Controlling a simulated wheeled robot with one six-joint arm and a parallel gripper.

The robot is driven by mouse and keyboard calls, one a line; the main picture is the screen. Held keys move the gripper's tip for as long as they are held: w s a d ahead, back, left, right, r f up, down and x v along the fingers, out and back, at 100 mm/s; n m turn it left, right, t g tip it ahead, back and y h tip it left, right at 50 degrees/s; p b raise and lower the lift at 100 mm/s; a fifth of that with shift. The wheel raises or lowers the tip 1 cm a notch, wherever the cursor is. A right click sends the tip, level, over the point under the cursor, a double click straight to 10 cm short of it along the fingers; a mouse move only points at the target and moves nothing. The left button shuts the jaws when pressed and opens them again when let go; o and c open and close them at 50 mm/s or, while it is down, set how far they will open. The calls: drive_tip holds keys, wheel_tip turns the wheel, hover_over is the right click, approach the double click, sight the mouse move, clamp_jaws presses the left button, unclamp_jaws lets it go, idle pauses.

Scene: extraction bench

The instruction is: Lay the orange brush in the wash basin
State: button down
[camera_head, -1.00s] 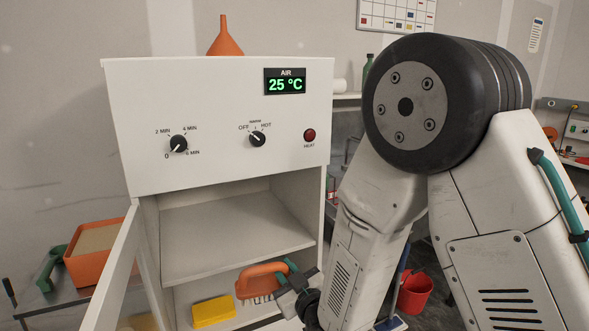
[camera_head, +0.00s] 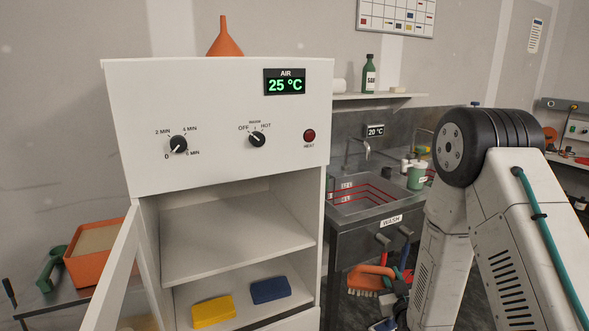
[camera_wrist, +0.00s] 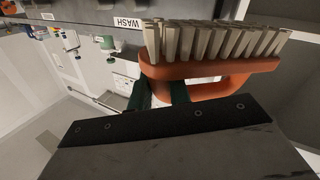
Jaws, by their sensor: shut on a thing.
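The orange brush (camera_head: 371,277) has pale bristles and an orange loop handle. In the head view it is in front of the wash stand, below the level of the basin, with its bristles down. In the wrist view the brush (camera_wrist: 212,72) fills the upper right. My gripper (camera_head: 392,280) is shut on the brush; its green fingertips (camera_wrist: 160,95) press on the orange body. The wash basin (camera_head: 362,196) is a grey sink marked with red lines, set in a stand with a WASH label (camera_head: 391,221). My arm hides part of the stand.
The white cabinet (camera_head: 215,125) stands open at the left, with a yellow sponge (camera_head: 213,311) and a blue sponge (camera_head: 270,290) on its lower shelf. A tap (camera_head: 347,155) rises behind the basin. A green-and-white container (camera_head: 417,176) stands at the basin's right.

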drive_tip(key=s+f, duration=0.4)
drive_tip(key=f, duration=0.3)
drive_tip(key=shift+s, duration=0.15)
drive_tip(key=shift+f, duration=0.1)
